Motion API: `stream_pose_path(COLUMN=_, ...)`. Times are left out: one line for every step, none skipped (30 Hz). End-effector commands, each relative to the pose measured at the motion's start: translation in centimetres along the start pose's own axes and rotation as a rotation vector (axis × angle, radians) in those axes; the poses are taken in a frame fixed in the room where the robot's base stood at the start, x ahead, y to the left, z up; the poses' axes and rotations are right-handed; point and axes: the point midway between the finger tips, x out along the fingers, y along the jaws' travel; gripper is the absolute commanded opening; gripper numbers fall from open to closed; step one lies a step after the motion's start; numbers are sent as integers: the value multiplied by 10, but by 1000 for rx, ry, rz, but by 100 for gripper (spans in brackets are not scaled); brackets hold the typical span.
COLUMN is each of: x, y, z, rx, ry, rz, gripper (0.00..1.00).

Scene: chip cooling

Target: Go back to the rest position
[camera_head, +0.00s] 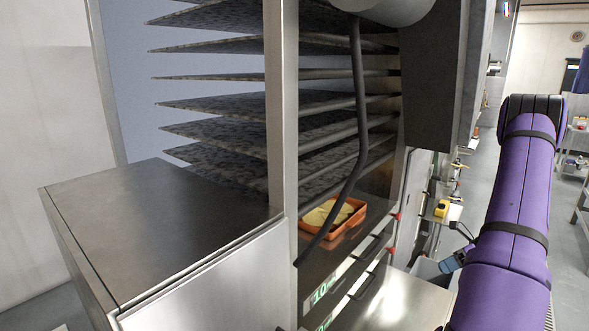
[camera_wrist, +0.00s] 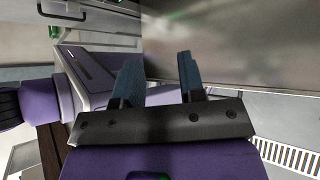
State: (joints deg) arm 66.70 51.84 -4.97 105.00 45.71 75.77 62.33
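My gripper (camera_wrist: 160,72) shows in the wrist view with its two blue fingers apart and nothing between them. Its fingertips point toward a grey metal surface and a pale purple body part of mine. In the head view my purple arm stands at the right, bent at the top; whether the gripper itself shows there I cannot tell. An orange tray (camera_head: 345,228) with yellow chips (camera_head: 327,213) sits low inside the metal rack, apart from my arm.
A tall rack with several dark shelves (camera_head: 215,102) fills the middle. A steel box (camera_head: 165,225) stands at the left, and a bent dark bar (camera_head: 357,100) hangs before the rack. A yellow item (camera_head: 441,208) lies farther back. Grey floor (camera_head: 570,240) is open at the right.

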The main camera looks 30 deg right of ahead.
Motion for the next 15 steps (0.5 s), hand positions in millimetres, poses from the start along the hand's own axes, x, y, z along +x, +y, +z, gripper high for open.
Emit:
stream_pose_path(x=2, y=14, z=22, rx=-68, ry=42, rz=0, gripper=37)
stream_pose_path(x=3, y=22, z=32, rx=-110, ry=65, rz=0, gripper=37)
stream_pose_path(x=5, y=32, z=46, rx=-163, ry=96, rz=3, gripper=37)
stream_pose_path(x=7, y=41, z=56, rx=-204, ry=119, rz=4, gripper=37)
stream_pose_path(x=8, y=49, z=66, rx=-246, ry=142, rz=5, gripper=37)
stream_pose_path(x=11, y=61, z=78, rx=-300, ry=173, rz=8, gripper=37)
stream_pose_path(x=13, y=70, z=88, rx=-342, ry=194, rz=10, gripper=37)
stream_pose_path(x=15, y=79, z=96, rx=-383, ry=217, rz=13, gripper=37)
stream_pose_path(x=18, y=91, z=107, rx=-439, ry=246, rz=17, gripper=37)
stream_pose_path(x=21, y=100, z=115, rx=-481, ry=269, rz=20, gripper=37)
stream_pose_path(x=23, y=110, z=123, rx=-523, ry=290, rz=23, gripper=37)
stream_pose_path(x=26, y=123, z=133, rx=-580, ry=319, rz=29, gripper=37)
stream_pose_path(x=28, y=133, z=140, rx=-621, ry=340, rz=32, gripper=37)
stream_pose_path(x=31, y=143, z=147, rx=-665, ry=361, rz=35, gripper=37)
stream_pose_path(x=34, y=156, z=155, rx=-722, ry=390, rz=41, gripper=37)
